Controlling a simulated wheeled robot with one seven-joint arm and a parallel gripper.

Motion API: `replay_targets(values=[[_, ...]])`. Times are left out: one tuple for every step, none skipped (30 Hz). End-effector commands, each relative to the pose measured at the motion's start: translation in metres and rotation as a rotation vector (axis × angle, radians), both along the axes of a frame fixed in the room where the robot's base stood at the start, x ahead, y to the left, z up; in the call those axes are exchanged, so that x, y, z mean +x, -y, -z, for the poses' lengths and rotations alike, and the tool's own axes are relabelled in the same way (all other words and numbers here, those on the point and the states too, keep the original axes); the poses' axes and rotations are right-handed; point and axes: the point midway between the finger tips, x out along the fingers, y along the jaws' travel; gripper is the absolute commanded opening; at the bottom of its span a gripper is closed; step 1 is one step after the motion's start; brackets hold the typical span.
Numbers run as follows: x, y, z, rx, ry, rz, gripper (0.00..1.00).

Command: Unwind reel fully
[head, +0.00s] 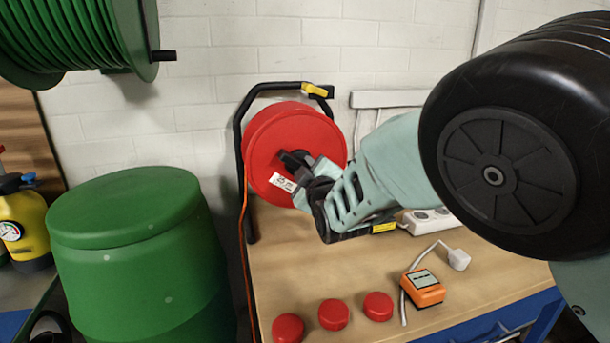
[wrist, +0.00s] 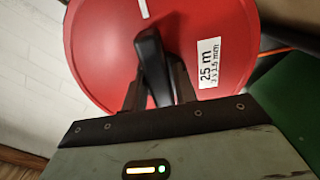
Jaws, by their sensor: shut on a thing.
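A red cable reel (head: 298,138) stands upright in a black tubular frame (head: 240,150) on the workbench, against the wall. A white label on its face reads 25 m in the wrist view (wrist: 208,62). An orange cable (head: 243,225) runs from the reel's left side down past the bench edge. My gripper (head: 300,165) is at the reel's face, its fingers shut on the reel's black crank handle (wrist: 150,58). In the wrist view my gripper (wrist: 160,88) has one finger on each side of the handle. How much cable is left on the reel is hidden.
A green barrel (head: 130,240) stands left of the bench. A green hose reel (head: 80,40) hangs above it. Several red caps, including one at the front (head: 333,314), an orange meter (head: 422,288) and a white plug (head: 458,259) lie on the bench (head: 300,270).

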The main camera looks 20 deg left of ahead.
Motion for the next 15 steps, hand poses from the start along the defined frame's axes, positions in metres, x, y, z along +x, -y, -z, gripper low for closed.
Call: replay_targets(values=[[-0.0003, -0.0001, 0.0012, -0.037, 0.022, -0.001, 0.00], [-0.0002, 0.0001, 0.0009, -0.061, 0.037, 0.000, 0.00], [-0.0001, 0.0002, 0.0006, -0.090, 0.055, 0.000, 0.00], [0.0001, 0.0005, 0.0002, -0.112, 0.068, 0.000, 0.00], [0.0002, 0.0008, 0.0000, -0.134, 0.082, 0.000, 0.00], [0.0000, 0.0004, -0.0002, -0.161, 0.099, 0.000, 0.00], [0.0000, 0.0004, -0.0003, -0.180, 0.110, -0.001, 0.00], [0.0002, 0.0008, -0.0007, -0.201, 0.122, 0.000, 0.00], [0.0005, 0.0010, -0.0009, -0.225, 0.136, 0.000, 0.00], [0.0006, 0.0011, -0.0010, -0.241, 0.146, 0.000, 0.00], [0.0006, 0.0011, -0.0012, -0.257, 0.156, 0.000, 0.00], [0.0006, 0.0012, -0.0015, -0.278, 0.169, 0.000, 0.00], [0.0006, 0.0012, -0.0018, -0.292, 0.178, 0.001, 0.00], [0.0006, 0.0011, -0.0018, -0.306, 0.186, 0.000, 0.00], [0.0006, 0.0011, -0.0020, -0.321, 0.195, 0.000, 0.00]])
